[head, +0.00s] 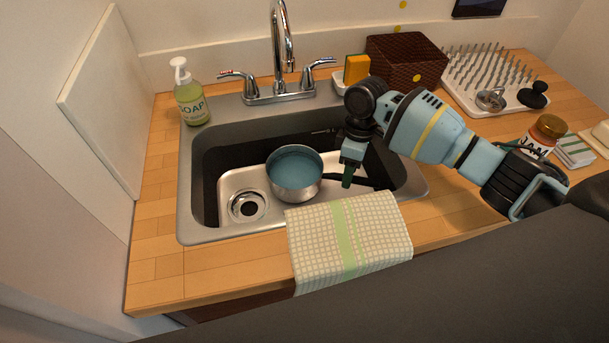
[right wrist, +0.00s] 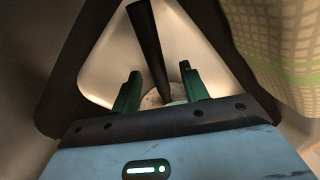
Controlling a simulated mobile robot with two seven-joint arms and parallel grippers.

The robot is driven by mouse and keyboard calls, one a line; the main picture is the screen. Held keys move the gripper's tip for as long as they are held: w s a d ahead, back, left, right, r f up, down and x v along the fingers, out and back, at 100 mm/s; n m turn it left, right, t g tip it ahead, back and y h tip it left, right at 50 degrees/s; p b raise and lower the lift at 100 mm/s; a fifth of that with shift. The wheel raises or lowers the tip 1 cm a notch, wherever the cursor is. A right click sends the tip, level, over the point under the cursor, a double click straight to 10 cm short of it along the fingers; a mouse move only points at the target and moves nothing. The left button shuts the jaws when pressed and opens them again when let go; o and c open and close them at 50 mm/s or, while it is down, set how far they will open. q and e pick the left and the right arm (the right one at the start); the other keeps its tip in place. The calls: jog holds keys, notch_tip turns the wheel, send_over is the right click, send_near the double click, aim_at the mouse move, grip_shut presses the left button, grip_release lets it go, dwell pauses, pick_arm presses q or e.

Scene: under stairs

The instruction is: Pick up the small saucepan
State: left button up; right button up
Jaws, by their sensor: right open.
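The small saucepan (head: 295,175) sits in the sink, with a metal outside and a blue inside. Its black handle (head: 372,182) points right. My right gripper (head: 347,178) is over the handle, just right of the pan's body, with its fingers pointing down. In the right wrist view the green fingers (right wrist: 160,80) are open, one on each side of the dark handle (right wrist: 147,35), with gaps showing beside it. I cannot tell how far down the handle sits between them. My left gripper is not in view.
The sink (head: 230,115) has a raised rim, and a checked towel (head: 350,235) hangs over its front. A faucet (head: 281,60) stands behind. A soap bottle (head: 190,100) is at left. A sponge (head: 356,68), wicker box (head: 405,58) and dish rack (head: 470,90) are at back right.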

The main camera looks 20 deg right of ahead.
jog(key=shift+s+a+f, duration=0.1)
jog(key=shift+s+f, duration=0.05)
jog(key=shift+f, duration=1.3)
grip_shut()
jog(key=shift+r, duration=0.15)
dwell(0.3)
